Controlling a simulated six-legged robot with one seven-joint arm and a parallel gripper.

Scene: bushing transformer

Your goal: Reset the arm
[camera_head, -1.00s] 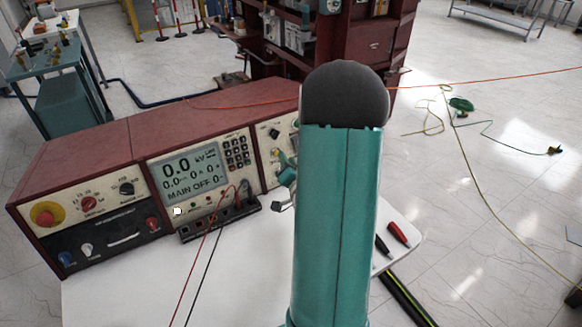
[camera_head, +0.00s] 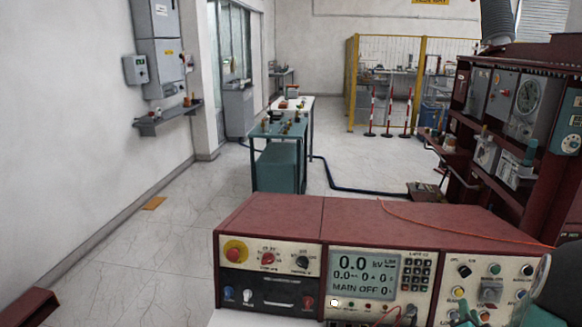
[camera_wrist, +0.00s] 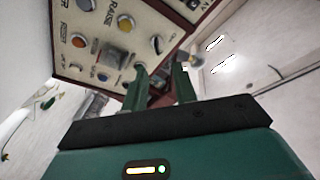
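My gripper (camera_wrist: 160,70) shows in the wrist view. Its two green fingers are apart, and I see nothing held between them. The control panel (camera_wrist: 110,45) of the test console, with knobs and buttons, lies beyond the fingertips, tilted in the picture. I cannot tell the exact gap between fingers and panel.
The red test console (camera_head: 375,235) fills the lower head view; its screen (camera_head: 362,272) reads 0.0 kV and MAIN OFF. A red rack (camera_head: 520,130) stands at the right. A teal table (camera_head: 278,150) stands behind the console. Open tiled floor (camera_head: 170,245) lies at the left.

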